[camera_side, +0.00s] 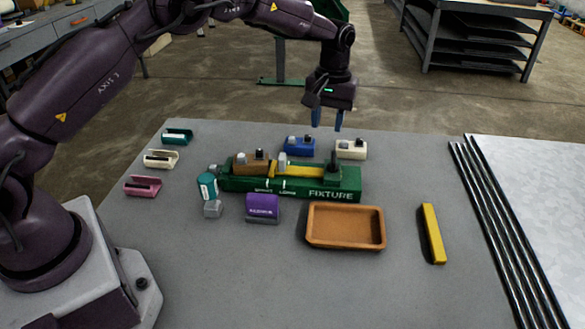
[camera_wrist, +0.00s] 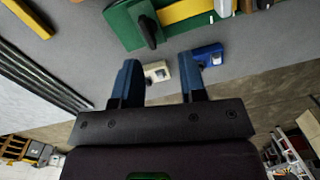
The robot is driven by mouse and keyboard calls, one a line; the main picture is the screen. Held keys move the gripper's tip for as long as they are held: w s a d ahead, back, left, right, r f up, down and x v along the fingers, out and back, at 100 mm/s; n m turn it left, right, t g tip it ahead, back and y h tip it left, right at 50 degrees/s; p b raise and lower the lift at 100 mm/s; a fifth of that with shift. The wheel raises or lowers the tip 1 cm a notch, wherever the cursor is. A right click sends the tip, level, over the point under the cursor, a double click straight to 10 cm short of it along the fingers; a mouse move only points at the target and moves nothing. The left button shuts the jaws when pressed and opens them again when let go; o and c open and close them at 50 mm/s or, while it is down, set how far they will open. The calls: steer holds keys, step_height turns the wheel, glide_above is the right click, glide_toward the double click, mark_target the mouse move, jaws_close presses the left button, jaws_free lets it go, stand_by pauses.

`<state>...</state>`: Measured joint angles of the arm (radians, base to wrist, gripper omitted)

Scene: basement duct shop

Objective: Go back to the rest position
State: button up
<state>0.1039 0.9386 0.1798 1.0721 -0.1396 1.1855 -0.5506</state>
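My gripper (camera_side: 327,117) hangs above the back of the grey table, behind and above the green fixture (camera_side: 345,195), touching nothing. In the wrist view its two blue fingers (camera_wrist: 158,82) stand apart with nothing held between them. A cream block (camera_side: 351,151) and a blue block (camera_side: 299,148) stand on the table behind the fixture, below the gripper. The blue block also shows in the wrist view (camera_wrist: 208,56), partly behind one finger. The fixture holds a yellow bar (camera_side: 300,171) and a brown block (camera_side: 250,164).
A brown tray (camera_side: 346,245) is empty. A yellow bar (camera_side: 433,234) lies to its right. A purple block (camera_side: 262,206), a teal item (camera_side: 207,185) and a small grey block (camera_side: 213,209) stand in front. Pink (camera_side: 142,188), cream (camera_side: 160,159) and teal (camera_side: 177,137) holders line the left. Dark rods (camera_side: 495,225) lie right.

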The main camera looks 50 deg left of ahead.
steer(key=s+r+m+t, duration=0.2)
steer(key=s+r, duration=0.4)
steer(key=s, duration=0.5)
steer(key=s+r+m+t, duration=0.2)
steer(key=s+r, duration=0.3)
steer(key=s, duration=0.6)
steer(key=s+r+m+t, duration=0.2)
steer(key=s+r, duration=0.4)
steer(key=s, duration=0.5)
steer(key=shift+s+a+r+m, duration=0.2)
steer(key=shift+s+r+m, duration=0.1)
steer(key=shift+s+m, duration=0.15)
